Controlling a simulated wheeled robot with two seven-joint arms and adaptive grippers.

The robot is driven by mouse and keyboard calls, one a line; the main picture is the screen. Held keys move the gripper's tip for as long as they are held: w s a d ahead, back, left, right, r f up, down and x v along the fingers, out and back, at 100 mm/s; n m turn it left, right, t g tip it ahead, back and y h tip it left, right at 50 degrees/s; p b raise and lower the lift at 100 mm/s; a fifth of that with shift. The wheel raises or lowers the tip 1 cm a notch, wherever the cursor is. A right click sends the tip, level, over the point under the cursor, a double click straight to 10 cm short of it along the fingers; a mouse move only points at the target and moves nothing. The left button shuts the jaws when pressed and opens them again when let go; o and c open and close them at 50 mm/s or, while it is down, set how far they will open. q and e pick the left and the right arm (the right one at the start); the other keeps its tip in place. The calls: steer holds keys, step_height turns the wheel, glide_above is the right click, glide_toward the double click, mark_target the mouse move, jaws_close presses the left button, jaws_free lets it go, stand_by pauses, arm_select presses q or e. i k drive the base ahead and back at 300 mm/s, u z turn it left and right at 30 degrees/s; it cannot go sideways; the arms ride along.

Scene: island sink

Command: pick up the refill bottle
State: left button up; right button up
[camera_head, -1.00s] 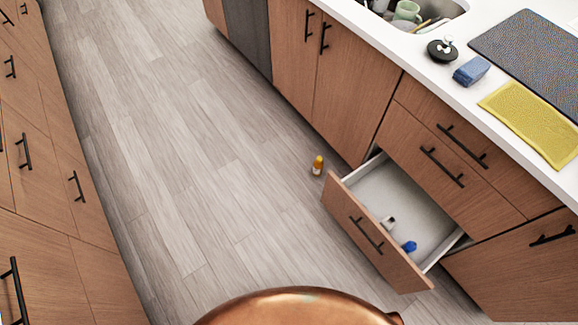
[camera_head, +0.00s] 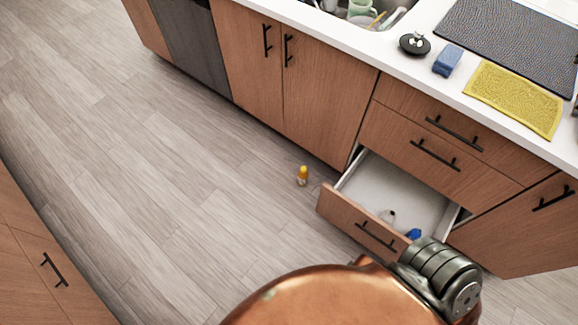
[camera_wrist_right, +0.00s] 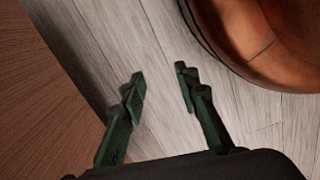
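A small bottle (camera_head: 302,176) with a yellow-orange upper part stands on the floor just left of the open drawer; I cannot read its label or tell whether it is the refill bottle. In the open lower drawer (camera_head: 381,184) lie a blue item (camera_head: 413,234) and a small whitish item (camera_head: 388,216), both too small to identify. My right gripper (camera_wrist_right: 160,90) is open and empty in the right wrist view, its dark green fingers apart over the floor. No bottle shows in that view. My left gripper is not in view.
The drawer front (camera_head: 360,222) juts into the aisle. The white counter (camera_head: 395,66) above carries a blue sponge (camera_head: 447,61), a yellow cloth (camera_head: 513,98), a dark mat (camera_head: 508,42) and a black round object (camera_head: 414,44). The floor (camera_head: 170,190) left of the bottle is clear.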

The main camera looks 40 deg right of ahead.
mark_target(302, 178)
steer(key=i, duration=1.25)
steer(key=z, duration=0.95)
